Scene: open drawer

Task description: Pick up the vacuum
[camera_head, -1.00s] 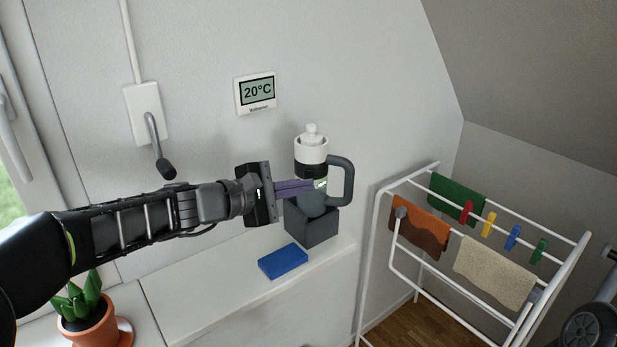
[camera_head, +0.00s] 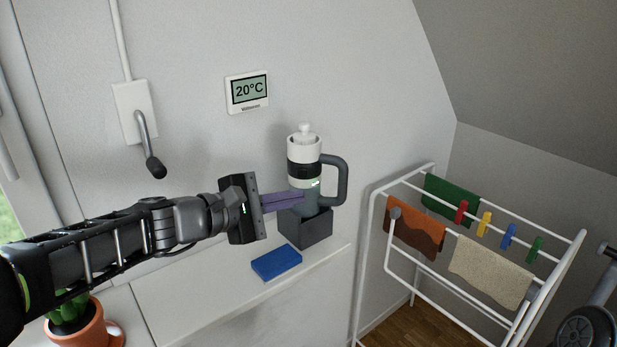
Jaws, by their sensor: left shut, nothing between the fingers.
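The vacuum (camera_head: 304,150) is a small upright hand-held unit with a white top, a black band, a grey lower body and a dark loop handle (camera_head: 342,180) on its right side. It stands in a dark grey box-like holder (camera_head: 306,229) on the white ledge against the wall. My left gripper (camera_head: 301,196) reaches in from the left. Its purple fingers are shut with nothing between them. The fingertips are at the left side of the vacuum's grey lower body, below the black band; I cannot tell whether they touch it. My right gripper is not in view.
A blue block (camera_head: 276,262) lies on the white ledge (camera_head: 190,305) in front of the holder. A potted plant (camera_head: 78,330) stands at lower left. A white drying rack (camera_head: 367,262) with cloths and pegs stands to the right. A thermostat (camera_head: 247,92) hangs on the wall.

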